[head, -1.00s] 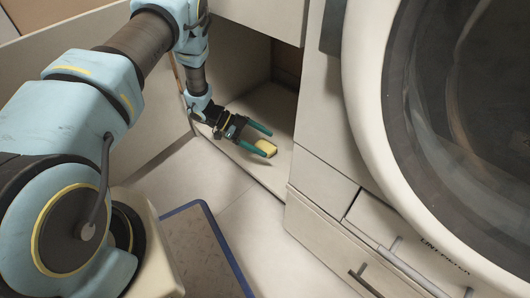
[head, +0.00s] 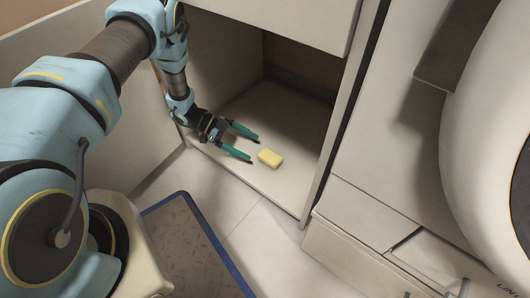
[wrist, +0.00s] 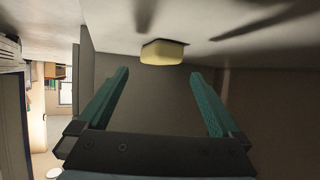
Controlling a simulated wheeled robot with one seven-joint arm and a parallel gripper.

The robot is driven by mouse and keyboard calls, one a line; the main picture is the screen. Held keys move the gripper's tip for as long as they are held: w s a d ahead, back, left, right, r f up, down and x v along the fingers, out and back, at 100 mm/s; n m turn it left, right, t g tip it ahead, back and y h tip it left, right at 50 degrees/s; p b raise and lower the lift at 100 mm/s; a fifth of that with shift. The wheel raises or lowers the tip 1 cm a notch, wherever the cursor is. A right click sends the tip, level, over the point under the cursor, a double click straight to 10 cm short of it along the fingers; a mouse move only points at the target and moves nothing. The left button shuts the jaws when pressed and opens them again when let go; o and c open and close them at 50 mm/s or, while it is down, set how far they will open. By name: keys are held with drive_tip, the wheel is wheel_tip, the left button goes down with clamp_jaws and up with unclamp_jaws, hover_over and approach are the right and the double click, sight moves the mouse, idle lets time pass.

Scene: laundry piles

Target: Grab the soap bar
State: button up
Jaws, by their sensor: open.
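The soap bar (head: 270,158) is a small pale yellow block lying on the floor of an open cabinet, near its front edge. My gripper (head: 255,148) is open, with two green fingers reaching into the cabinet. The soap lies just beyond the fingertips, nearer the front finger, and nothing is between the fingers. In the wrist view the soap bar (wrist: 164,52) shows ahead of the open gripper (wrist: 161,72), roughly centred between the two fingers and past their tips.
The cabinet floor (head: 285,115) around the soap is clear. A cabinet side wall (head: 345,110) stands to the right, with a white washing machine (head: 485,130) beyond. A blue-edged mat (head: 190,245) lies on the tiled floor in front.

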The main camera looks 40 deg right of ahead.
sight(268, 155)
drive_tip(key=b+x, duration=0.3)
drive_tip(key=x, duration=0.3)
drive_tip(key=shift+s+d, duration=0.15)
drive_tip(key=shift+s, duration=0.15)
drive_tip(key=shift+s+d, duration=0.25)
drive_tip(key=shift+c, duration=0.4)
drive_tip(key=c, duration=1.5)
